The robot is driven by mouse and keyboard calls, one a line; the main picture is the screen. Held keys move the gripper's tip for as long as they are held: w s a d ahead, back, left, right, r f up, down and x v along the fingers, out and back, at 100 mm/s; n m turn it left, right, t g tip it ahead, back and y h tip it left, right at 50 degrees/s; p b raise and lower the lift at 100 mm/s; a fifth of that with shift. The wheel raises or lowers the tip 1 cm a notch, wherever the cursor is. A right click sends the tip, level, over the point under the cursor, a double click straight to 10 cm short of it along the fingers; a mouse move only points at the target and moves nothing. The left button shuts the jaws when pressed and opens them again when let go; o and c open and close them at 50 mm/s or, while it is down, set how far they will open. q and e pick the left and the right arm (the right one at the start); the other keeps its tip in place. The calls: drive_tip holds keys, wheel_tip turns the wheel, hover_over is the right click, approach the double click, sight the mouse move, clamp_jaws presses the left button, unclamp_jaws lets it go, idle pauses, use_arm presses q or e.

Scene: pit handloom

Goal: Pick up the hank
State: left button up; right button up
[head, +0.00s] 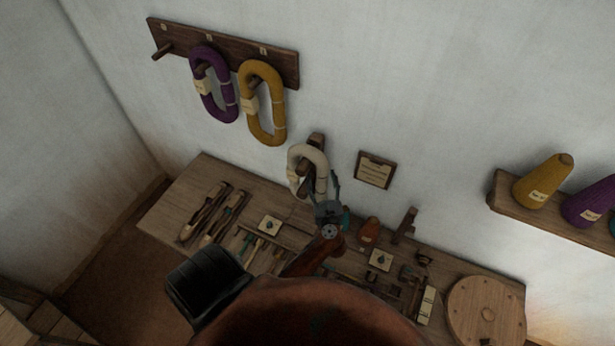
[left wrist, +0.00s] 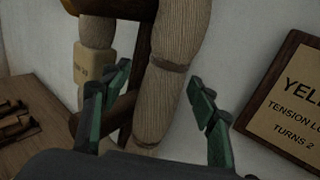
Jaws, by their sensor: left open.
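A purple hank (head: 203,98) and a yellow hank (head: 277,117) hang on the wall rack at upper left. My left gripper (head: 331,192) is at the lower right of the cream hank. In the left wrist view the cream hank (left wrist: 178,45) fills the upper middle, with a paper tag on its left strand. My open left gripper (left wrist: 160,88) has one finger on each side of the right strand; I cannot tell whether either touches. My right gripper is not in view.
The workbench (head: 160,212) below holds several tools, tags and a round wooden disc (head: 487,312). A framed card (head: 375,170), also large in the left wrist view (left wrist: 283,105), hangs right of the hank. A shelf (head: 505,203) with cones is at right.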

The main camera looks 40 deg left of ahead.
use_arm(q)
drive_tip(key=shift+w, duration=0.15)
drive_tip(key=shift+c, duration=1)
drive_tip(key=c, duration=1.2)
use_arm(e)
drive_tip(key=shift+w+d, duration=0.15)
